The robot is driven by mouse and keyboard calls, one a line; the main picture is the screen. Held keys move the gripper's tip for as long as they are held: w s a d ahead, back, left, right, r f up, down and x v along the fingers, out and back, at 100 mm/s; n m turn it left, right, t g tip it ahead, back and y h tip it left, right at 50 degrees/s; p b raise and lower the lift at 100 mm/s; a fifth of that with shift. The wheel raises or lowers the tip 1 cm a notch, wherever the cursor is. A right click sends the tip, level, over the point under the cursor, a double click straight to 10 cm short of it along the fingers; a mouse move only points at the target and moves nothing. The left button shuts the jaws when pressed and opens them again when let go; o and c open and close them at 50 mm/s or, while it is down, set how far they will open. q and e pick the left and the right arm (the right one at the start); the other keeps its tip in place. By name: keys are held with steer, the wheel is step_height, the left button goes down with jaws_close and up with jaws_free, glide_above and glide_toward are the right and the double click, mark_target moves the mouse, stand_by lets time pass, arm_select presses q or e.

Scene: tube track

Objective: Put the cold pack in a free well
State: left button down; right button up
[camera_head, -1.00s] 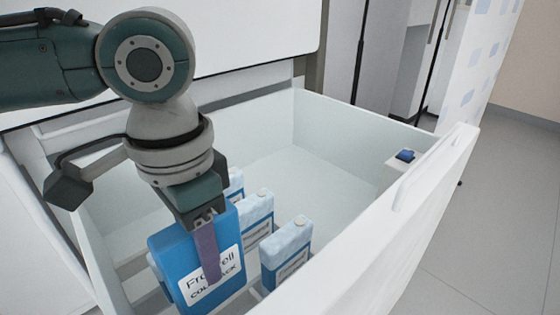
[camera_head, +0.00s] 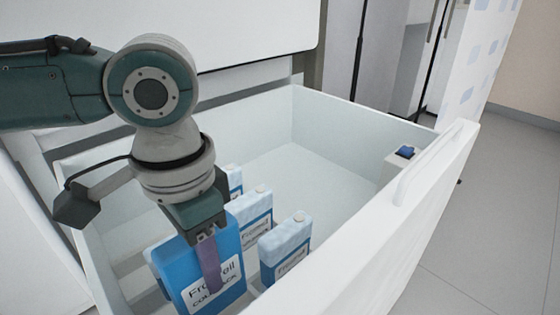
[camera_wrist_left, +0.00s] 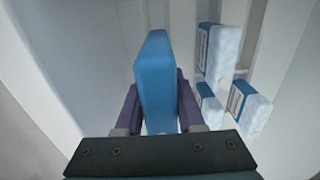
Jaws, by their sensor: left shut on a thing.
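My left gripper (camera_head: 208,262) is shut on a blue cold pack (camera_head: 232,262) with a white label, at the near left of an open white drawer (camera_head: 330,125). The pack hangs upright, its lower end cut off by the picture edge. In the left wrist view the pack (camera_wrist_left: 155,80) sits between the two purple fingers of the gripper (camera_wrist_left: 160,108). Several frosted packs stand in the drawer to its right: one at the front (camera_head: 287,250), one behind it (camera_head: 252,218), and one partly hidden (camera_head: 234,180). The wells are mostly hidden. My right gripper is not in view.
The drawer's front wall (camera_head: 400,220) with a handle (camera_head: 435,160) runs along the right. A small block with a blue top (camera_head: 405,153) is at the drawer's far right corner. The drawer floor behind the packs is bare.

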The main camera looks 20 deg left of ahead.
mark_target(214, 301)
arm_select(q)
steer(key=shift+f, duration=1.4)
steer(key=shift+f+b, duration=0.1)
steer(key=shift+b, duration=0.2)
steer(key=shift+f+b, duration=0.55)
steer(key=shift+f, duration=0.65)
steer(key=shift+f, duration=0.1)
steer(key=shift+f+b, duration=0.8)
steer(key=shift+f, duration=0.45)
steer(key=shift+f, duration=0.1)
steer(key=shift+f, duration=0.3)
steer(key=shift+c, duration=2.2)
jaws_free()
